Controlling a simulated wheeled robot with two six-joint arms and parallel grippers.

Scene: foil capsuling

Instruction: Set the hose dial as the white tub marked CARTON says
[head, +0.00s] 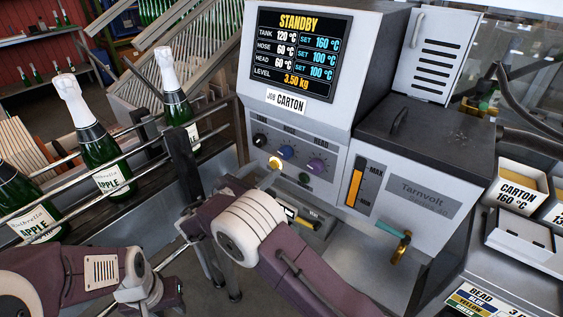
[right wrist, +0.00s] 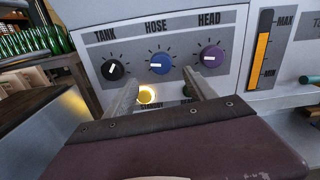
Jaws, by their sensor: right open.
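The blue hose dial (right wrist: 160,64) sits between the black tank dial (right wrist: 113,69) and the purple head dial (right wrist: 212,57). Its white pointer lies nearly level, toward the left. In the head view the hose dial (head: 286,152) shows below the screen (head: 298,51), which reads HOSE 60 °C, SET 100 °C. The white tub (head: 516,197) at the right reads CARTON 160 °C. My right gripper (right wrist: 163,76) is open and empty, its fingers either side of and just below the hose dial; contact is unclear. My left arm is at lower left in the head view; its fingers cannot be made out.
A lit yellow STANDBY button (right wrist: 147,95) is between my right fingers, below the hose dial. A brass tap (head: 400,247) sticks out at the right. Bottles (head: 100,145) stand along a rail at left. A second tub (head: 556,215) is cut off by the right edge.

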